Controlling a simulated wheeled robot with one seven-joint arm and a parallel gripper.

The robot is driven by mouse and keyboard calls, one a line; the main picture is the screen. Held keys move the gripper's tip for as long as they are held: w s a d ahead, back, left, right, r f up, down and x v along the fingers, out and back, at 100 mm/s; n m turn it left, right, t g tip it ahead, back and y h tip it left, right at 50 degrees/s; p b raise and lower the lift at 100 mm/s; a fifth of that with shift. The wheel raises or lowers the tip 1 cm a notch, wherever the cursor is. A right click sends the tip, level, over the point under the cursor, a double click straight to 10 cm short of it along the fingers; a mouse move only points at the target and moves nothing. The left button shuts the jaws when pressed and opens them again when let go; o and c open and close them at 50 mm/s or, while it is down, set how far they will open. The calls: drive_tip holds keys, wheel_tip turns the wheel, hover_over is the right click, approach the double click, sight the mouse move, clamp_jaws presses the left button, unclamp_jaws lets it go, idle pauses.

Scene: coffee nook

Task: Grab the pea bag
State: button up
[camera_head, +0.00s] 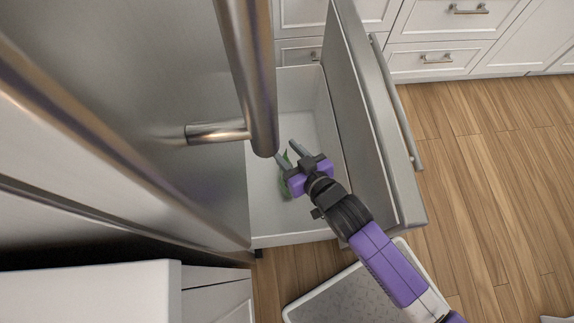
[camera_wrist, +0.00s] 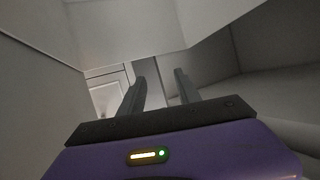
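A green item, likely the pea bag (camera_head: 284,188), lies in the open white drawer (camera_head: 263,215) in the head view. Most of it is hidden under my gripper, so its shape cannot be made out. My gripper (camera_head: 286,151) is over it inside the drawer, with its two fingers apart and nothing seen between them. In the wrist view my gripper (camera_wrist: 160,76) also shows two spread, empty fingers. The bag does not show in the wrist view. I cannot tell whether my gripper touches the bag.
The drawer's steel front (camera_head: 375,130) stands to the right of my gripper. A thick fridge handle (camera_head: 250,75) hangs close at the left. White cabinets (camera_head: 450,40) line the back. A patterned tray-like mat (camera_head: 360,295) lies on the floor below.

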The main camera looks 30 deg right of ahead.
drive_tip(key=w+f+m+g+h, duration=0.15)
drive_tip(key=w+f+g, duration=0.25)
drive_tip(key=w+f, duration=0.55)
drive_tip(key=s+f+m+g, duration=0.1)
drive_tip(key=s+f, duration=0.1)
drive_tip(key=f, duration=0.1)
drive_tip(key=s+d+f+g, duration=0.1)
drive_tip(key=s+f+g, duration=0.1)
drive_tip(key=s+d+f+m+g+h, duration=0.1)
drive_tip(key=s+f+g, duration=0.1)
drive_tip(key=s+f, duration=0.1)
drive_tip(key=shift+d+f+m, duration=0.1)
drive_tip(key=shift+f+m, duration=0.25)
drive_tip(key=b+x, duration=0.4)
drive_tip(key=x, duration=0.3)
drive_tip(key=shift+f, duration=0.2)
clamp_jaws()
